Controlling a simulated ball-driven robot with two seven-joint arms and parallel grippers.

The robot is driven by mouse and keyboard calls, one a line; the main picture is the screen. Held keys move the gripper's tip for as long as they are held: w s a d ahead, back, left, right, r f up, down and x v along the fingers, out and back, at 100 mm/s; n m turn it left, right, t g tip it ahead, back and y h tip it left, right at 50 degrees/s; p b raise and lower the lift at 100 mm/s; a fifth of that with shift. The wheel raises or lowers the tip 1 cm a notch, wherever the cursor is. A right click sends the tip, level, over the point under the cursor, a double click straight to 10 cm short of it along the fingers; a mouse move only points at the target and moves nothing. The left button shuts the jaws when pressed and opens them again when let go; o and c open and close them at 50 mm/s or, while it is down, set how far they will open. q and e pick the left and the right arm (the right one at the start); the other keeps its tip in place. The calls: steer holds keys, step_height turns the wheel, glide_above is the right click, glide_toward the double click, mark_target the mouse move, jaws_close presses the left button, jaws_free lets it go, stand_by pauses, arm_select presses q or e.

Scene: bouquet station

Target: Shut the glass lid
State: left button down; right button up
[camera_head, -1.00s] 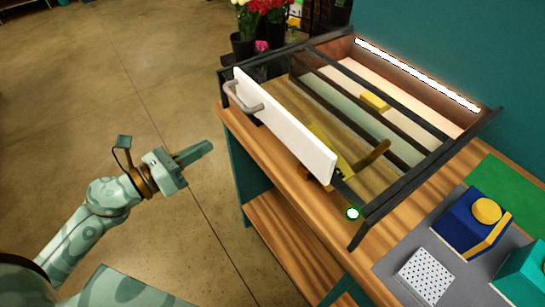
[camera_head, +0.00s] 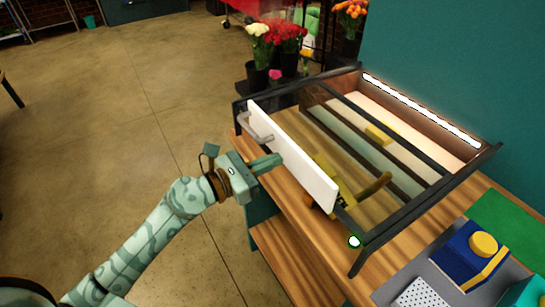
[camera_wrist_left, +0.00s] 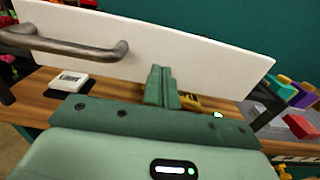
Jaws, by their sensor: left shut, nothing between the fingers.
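The glass lid (camera_head: 335,143) is a dark-framed pane over a wooden case on the bench. A white front panel (camera_head: 300,160) with a grey bar handle (camera_head: 255,128) stands along its near side. The panel looks raised, with a gap to the bench beneath its lower edge in the left wrist view (camera_wrist_left: 200,55). My left gripper (camera_head: 273,163) is shut and empty, in front of the panel and right of and below the handle. In the left wrist view its fingers (camera_wrist_left: 162,87) overlap the panel's lower edge; I cannot tell whether they touch. My right gripper is not in view.
Yellow pieces (camera_head: 376,134) lie inside the case. A blue box with a yellow knob (camera_head: 470,252) stands on a grey mat at right. Flower buckets (camera_head: 257,78) stand behind. A small white device (camera_wrist_left: 70,82) sits on the bench. The floor at left is open.

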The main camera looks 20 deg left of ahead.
arm_select(q)
steer(key=shift+w+d, duration=0.3)
steer(key=shift+w, duration=0.05)
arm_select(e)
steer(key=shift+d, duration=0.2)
